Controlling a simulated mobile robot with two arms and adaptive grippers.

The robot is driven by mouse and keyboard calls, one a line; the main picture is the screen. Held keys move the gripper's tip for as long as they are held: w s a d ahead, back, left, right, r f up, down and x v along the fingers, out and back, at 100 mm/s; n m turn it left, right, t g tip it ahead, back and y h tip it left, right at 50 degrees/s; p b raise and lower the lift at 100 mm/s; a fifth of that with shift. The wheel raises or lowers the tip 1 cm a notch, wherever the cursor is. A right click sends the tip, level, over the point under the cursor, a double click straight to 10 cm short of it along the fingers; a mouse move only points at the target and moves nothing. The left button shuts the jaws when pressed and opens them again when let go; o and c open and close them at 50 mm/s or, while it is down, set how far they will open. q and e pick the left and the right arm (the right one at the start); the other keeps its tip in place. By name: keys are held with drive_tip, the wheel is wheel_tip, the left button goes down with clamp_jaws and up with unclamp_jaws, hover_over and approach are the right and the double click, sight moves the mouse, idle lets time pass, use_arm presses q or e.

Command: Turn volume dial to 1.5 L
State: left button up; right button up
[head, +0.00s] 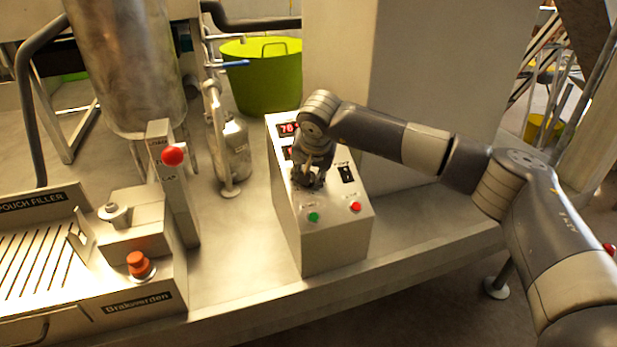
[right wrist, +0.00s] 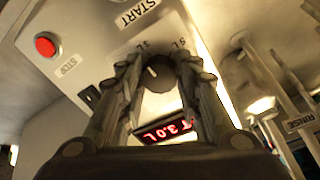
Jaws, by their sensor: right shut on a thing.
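The volume dial (right wrist: 158,76) is a dark round knob on the metal control box (head: 338,245). In the right wrist view it sits between the fingers of my right gripper (right wrist: 156,64), with labels partly visible around it. My right gripper also shows in the head view (head: 308,180), reaching down onto the box's sloped top and hiding the dial there. It is shut on the dial. A red display (right wrist: 168,131) beside the dial appears to read 3.0 L, partly framed by the fingers. My left gripper is not in view.
A green button (head: 313,217), a red button (head: 355,206) and a black switch (head: 346,173) are close to the gripper on the box. An upper red display (head: 287,128) is partly visible. A metal bottle (head: 231,150) and the pouch filler (head: 40,250) stand to the left.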

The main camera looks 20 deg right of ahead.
drive_tip(key=n, duration=0.5)
drive_tip(key=shift+s+n, duration=0.1)
drive_tip(key=shift+n, duration=0.3)
drive_tip(key=n, duration=0.5)
drive_tip(key=shift+d+t, duration=0.15)
drive_tip(key=shift+t, duration=0.15)
drive_tip(key=shift+f+n, duration=0.1)
drive_tip(key=shift+n, duration=0.2)
drive_tip(key=o, duration=1)
drive_tip(key=shift+o, duration=0.2)
